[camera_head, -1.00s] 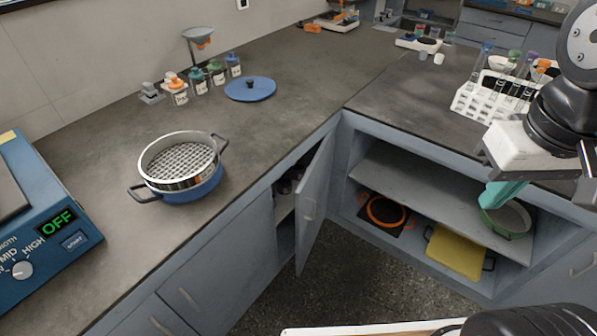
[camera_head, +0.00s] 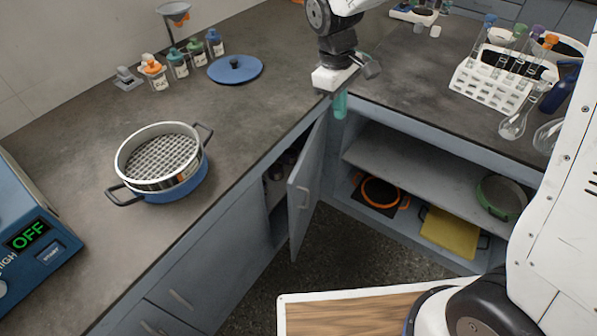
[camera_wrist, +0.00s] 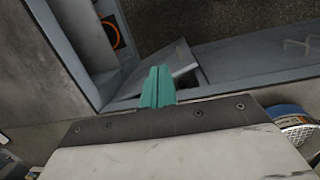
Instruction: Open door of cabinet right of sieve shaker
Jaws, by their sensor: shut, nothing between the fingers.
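The sieve shaker (camera_head: 40,235) is the blue machine at the left edge of the head view, its display reading OFF. To its right, under the counter, the grey-blue cabinet door (camera_head: 300,222) stands ajar, with a handle (camera_head: 304,196) on its outer face. A dark gap shows between the door and the cabinet. My gripper (camera_head: 340,104) has teal fingers that are shut and empty, pointing down near the inner counter corner, above and right of the door's top. In the wrist view the fingers (camera_wrist: 158,86) appear in front of the door's upper part (camera_wrist: 168,66), apparently without gripping it.
A sieve (camera_head: 158,160) on a blue pan stands on the left counter near a blue lid (camera_head: 235,68) and several bottles. A tube rack (camera_head: 490,85) stands above. The floor (camera_head: 330,262) before the door is clear.

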